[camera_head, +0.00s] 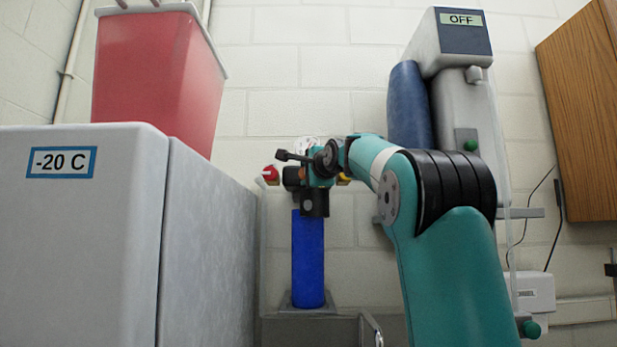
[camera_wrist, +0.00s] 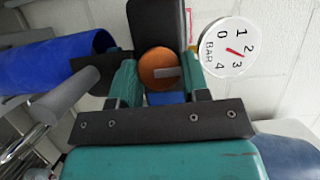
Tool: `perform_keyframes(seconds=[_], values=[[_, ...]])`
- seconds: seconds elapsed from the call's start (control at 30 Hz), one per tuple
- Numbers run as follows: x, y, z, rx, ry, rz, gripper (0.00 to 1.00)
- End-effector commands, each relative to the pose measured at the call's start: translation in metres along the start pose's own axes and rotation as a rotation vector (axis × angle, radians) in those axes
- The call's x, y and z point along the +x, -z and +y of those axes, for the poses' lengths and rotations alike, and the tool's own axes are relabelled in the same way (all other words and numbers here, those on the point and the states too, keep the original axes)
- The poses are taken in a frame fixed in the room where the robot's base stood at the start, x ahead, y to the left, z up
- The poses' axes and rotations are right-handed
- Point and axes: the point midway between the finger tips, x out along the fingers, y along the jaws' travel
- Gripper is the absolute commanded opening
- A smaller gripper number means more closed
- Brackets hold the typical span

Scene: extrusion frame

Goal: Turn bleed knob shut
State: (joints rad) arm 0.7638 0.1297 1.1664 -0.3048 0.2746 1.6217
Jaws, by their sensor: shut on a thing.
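In the wrist view, an orange-brown round knob (camera_wrist: 153,62) with a pale grey bar across its face sits between the two teal fingers of my gripper (camera_wrist: 161,78). The fingers are shut on the knob's sides. The grey bar lies nearly level in that picture. No label shows on the knob. In the head view, my gripper (camera_head: 318,170) is at the fittings above the blue cylinder, and my own wrist hides much of them.
The upright blue cylinder (camera_head: 307,260) stands on a grey shelf. A red knob (camera_head: 270,174) sticks out left of the fittings. A -20 C freezer (camera_head: 95,240) with a red bin (camera_head: 155,75) is at left. A unit reading OFF (camera_head: 460,20) is at right.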

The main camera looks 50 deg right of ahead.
Motion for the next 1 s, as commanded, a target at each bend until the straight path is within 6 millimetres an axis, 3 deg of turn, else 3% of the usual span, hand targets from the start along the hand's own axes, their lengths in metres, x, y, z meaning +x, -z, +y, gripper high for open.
perform_keyframes(seconds=[0.63,0.67,0.73,1.0], values=[[0.0001,0.0011,0.0012,0.047,0.017,0.004,0.19],[0.0001,0.0012,0.0012,0.047,0.016,0.004,0.47],[0.0001,0.001,0.0012,0.046,0.016,0.003,0.63],[-0.0001,0.0005,0.0008,0.045,0.017,0.002,0.66]])
